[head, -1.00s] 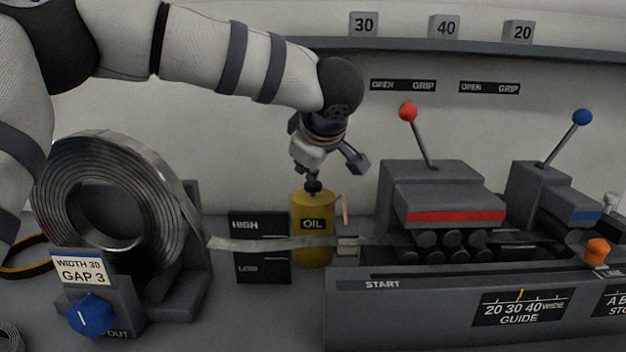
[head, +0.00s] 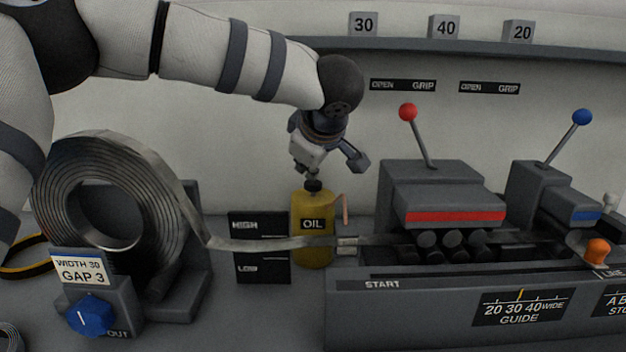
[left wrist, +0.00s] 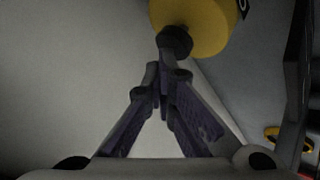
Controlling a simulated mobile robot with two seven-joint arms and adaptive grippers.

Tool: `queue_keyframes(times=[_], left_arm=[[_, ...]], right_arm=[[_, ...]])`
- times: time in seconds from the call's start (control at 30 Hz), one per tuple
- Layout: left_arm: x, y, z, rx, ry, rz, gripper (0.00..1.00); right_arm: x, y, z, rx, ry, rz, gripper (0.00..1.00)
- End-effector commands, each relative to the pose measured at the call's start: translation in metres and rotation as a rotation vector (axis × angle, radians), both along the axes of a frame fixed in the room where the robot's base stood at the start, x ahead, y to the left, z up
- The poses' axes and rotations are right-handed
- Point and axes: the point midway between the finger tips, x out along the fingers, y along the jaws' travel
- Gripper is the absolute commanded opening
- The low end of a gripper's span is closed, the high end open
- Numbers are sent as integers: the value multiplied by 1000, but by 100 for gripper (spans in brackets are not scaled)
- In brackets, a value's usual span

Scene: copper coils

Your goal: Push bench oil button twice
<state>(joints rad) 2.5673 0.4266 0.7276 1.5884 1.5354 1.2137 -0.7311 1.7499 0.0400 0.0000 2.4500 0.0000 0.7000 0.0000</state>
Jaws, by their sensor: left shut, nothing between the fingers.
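The yellow oil can (head: 312,252) labelled OIL stands upright on the bench, behind the metal strip. Its black button (head: 313,186) is on top. My left gripper (head: 312,174) points down right above the button, with its fingers shut and empty. In the left wrist view the closed fingertips (left wrist: 158,80) are close to the black button (left wrist: 174,42) on the yellow can (left wrist: 200,22); I cannot tell whether they touch. My right gripper is not in view.
A metal coil (head: 105,195) stands on a holder at the left, and its strip (head: 270,243) runs across the can's front to the machine (head: 445,200) at the right. A black HIGH/LOW panel (head: 258,248) is beside the can. A shelf (head: 480,47) runs along the back wall.

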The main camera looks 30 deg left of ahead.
Motion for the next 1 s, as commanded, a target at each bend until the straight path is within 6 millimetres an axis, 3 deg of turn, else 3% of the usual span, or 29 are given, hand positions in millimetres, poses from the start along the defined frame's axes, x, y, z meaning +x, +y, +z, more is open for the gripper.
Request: queue_keyframes(times=[0.27,0.57,1.0], left_arm=[[0,0,17,-1,-2,1,0],[0,0,19,0,-2,1,0],[0,0,61,-1,-4,1,0]], right_arm=[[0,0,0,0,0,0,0],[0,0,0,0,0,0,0],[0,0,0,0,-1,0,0]])
